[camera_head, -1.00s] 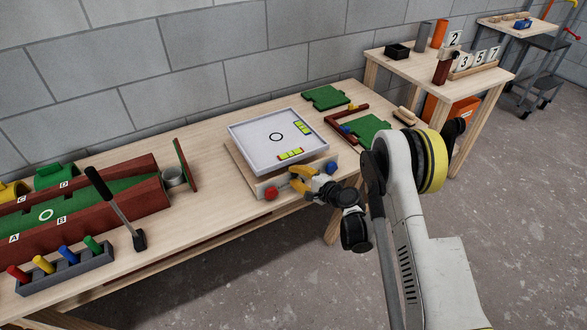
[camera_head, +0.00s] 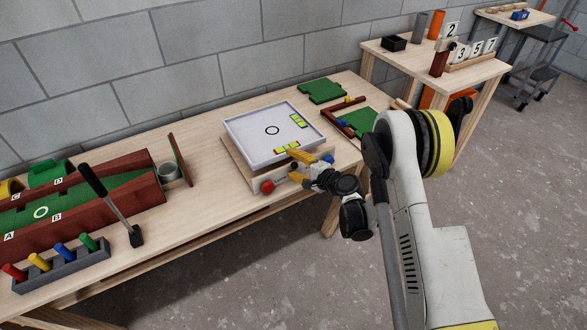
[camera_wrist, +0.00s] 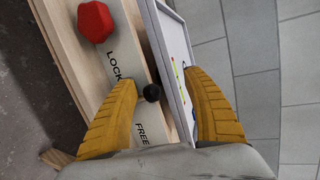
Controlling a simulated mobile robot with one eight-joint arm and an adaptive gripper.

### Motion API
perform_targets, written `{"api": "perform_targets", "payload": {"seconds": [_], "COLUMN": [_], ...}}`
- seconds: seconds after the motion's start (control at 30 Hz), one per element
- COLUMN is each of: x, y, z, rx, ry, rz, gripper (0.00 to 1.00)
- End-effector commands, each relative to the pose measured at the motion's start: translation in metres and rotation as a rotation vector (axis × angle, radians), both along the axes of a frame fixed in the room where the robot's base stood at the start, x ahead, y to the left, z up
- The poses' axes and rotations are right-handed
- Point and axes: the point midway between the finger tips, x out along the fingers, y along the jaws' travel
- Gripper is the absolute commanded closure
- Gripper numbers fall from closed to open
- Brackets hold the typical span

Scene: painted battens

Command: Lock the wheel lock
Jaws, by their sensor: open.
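The wheel lock is a small lever with a black ball knob (camera_wrist: 152,92) on the front of a wooden box (camera_wrist: 130,40). In the wrist view the knob appears between the words LOCK and FREE; its exact setting is hard to tell. My gripper (camera_wrist: 163,80) is open, with one yellow finger on each side of the knob and gaps to it. In the head view my gripper (camera_head: 288,165) is at the box front and hides the lever. A red knob (camera_wrist: 95,21) is beyond the LOCK end; it also shows in the head view (camera_head: 267,187).
A white tray (camera_head: 245,142) with a black ring and yellow-green strips tops the box. A blue knob (camera_head: 329,158) is at the box's right. A dark-handled putter (camera_head: 116,208) stands left near a peg rack (camera_head: 62,270). Green boards (camera_head: 321,91) lie behind right.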

Motion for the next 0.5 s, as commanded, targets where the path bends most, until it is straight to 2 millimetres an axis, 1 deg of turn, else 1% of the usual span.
{"api": "perform_targets", "payload": {"seconds": [0.03, 0.2, 0.33, 0.4, 0.5], "x": [0.000, 0.000, 0.001, 0.001, 0.001], "y": [-0.001, -0.002, -0.002, -0.003, -0.003], "z": [0.012, 0.047, 0.065, 0.071, 0.074], "rx": [0.000, 0.000, -0.001, -0.001, -0.001], "ry": [0.000, -0.001, -0.002, -0.002, -0.002], "rz": [-0.001, -0.003, -0.004, -0.004, -0.004], "gripper": [0.41, 0.41, 0.41, 0.41, 0.41]}}
